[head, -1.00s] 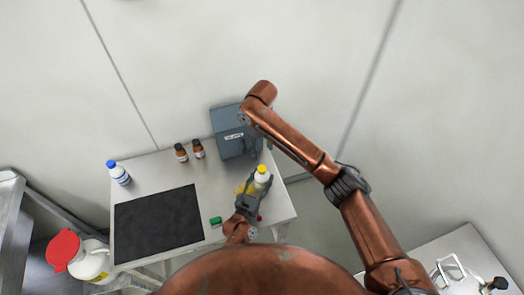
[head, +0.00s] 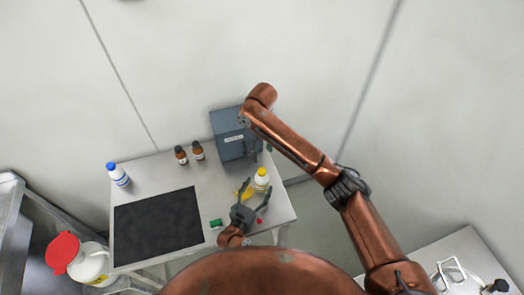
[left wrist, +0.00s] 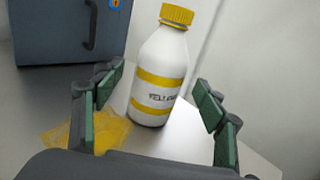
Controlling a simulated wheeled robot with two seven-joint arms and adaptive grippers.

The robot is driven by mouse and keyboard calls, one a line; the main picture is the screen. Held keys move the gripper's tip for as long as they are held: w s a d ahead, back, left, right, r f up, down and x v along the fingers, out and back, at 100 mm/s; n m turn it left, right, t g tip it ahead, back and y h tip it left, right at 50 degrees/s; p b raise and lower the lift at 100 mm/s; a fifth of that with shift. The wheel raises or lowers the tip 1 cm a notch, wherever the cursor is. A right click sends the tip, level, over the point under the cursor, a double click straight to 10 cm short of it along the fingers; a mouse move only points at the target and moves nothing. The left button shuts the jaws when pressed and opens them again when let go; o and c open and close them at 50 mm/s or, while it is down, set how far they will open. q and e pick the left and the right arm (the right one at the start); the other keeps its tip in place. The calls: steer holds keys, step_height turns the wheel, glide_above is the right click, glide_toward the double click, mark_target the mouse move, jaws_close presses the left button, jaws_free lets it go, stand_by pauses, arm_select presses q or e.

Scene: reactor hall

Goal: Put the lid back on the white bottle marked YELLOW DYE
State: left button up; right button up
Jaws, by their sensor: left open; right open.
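The white bottle (head: 262,183) marked with a label beginning "YELL" stands upright near the table's right side. In the left wrist view the white bottle (left wrist: 158,75) has yellow bands, and a yellow lid (left wrist: 176,15) sits on its neck. Whether the lid is screwed tight cannot be told. My left gripper (head: 257,190) is open in front of the bottle, with a finger to either side and gaps visible in the left wrist view. My right gripper (head: 259,150) is open and empty by the grey box, small and partly blended with it.
A yellow spill (left wrist: 102,130) lies on the table left of the bottle. The grey box (head: 228,130) stands behind. A green item (head: 216,223), a small red item (head: 259,221), a black mat (head: 158,228), two brown bottles (head: 190,152) and a blue-capped bottle (head: 118,174) share the table.

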arm_select(q)
steer(key=v, duration=0.8)
steer(key=shift+r, duration=0.1)
steer(key=shift+d, duration=0.1)
